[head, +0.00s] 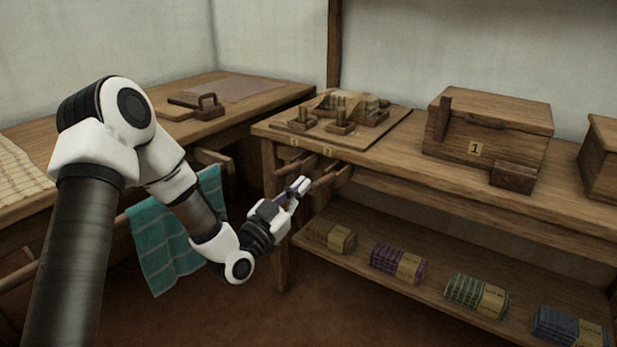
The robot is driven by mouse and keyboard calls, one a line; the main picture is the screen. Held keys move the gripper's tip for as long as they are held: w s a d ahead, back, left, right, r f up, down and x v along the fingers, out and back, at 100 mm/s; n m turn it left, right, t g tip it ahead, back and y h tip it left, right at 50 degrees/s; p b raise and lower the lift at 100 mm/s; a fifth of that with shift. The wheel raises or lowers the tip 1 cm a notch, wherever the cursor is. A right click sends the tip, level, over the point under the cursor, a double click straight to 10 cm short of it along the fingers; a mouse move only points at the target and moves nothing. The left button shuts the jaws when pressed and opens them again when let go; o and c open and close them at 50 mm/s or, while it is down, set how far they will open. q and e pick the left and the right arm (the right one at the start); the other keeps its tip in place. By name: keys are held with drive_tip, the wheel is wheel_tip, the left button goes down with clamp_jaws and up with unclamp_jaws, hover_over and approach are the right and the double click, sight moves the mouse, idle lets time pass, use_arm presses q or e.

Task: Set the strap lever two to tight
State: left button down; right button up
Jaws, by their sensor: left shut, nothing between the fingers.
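Two small yellow number tags sit on the front edge of the right-hand bench, a left tag (294,143) and a right tag (328,152) that appears to read 2. Short wooden levers stick out below them; the one under the right tag (326,180) is partly behind my fingers' line of view. My left gripper (303,184) is shut and empty, just to the left of this lever, at about its height. I cannot tell whether the fingertips touch it, or its exact setting. My right gripper is not in view.
On the bench (395,160) stand a wooden board with blocks (340,125) and a chest (490,125) tagged 1. A teal cloth (160,250) hangs at the left. Open floor lies below my left arm.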

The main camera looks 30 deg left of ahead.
use_arm(q)
drive_tip(key=v, duration=0.5)
drive_tip(key=shift+a+f+p, duration=0.1)
drive_tip(key=shift+f+p, duration=0.25)
drive_tip(key=shift+f, duration=0.1)
drive_tip(key=s+d+f+m+g+h, duration=0.1)
drive_tip(key=s+d+f+g, duration=0.25)
drive_tip(key=f, duration=0.45)
drive_tip(key=s+d+f+m+g, duration=0.1)
drive_tip(key=s+d+f+g, duration=0.15)
drive_tip(key=d+f, duration=0.4)
drive_tip(key=s+d+f+m+g+h, duration=0.15)
drive_tip(key=f+g, duration=0.25)
drive_tip(key=f, duration=0.6)
drive_tip(key=s+a+f+n+g+y, duration=0.1)
drive_tip(key=s+f+n+g+y, duration=0.1)
drive_tip(key=s+f+g, duration=0.35)
drive_tip(key=s+f+n+g+y, duration=0.2)
drive_tip(key=s+n, duration=0.1)
drive_tip(key=s, duration=0.5)
drive_tip(key=s+a+f+n+g+y, duration=0.1)
drive_tip(key=s+f+n+g, duration=0.2)
drive_tip(key=s, duration=0.4)
wheel_tip(320, 180, up, 27)
drive_tip(key=s+p, duration=0.1)
drive_tip(key=p, duration=2.7)
drive_tip(key=shift+g+p, duration=0.35)
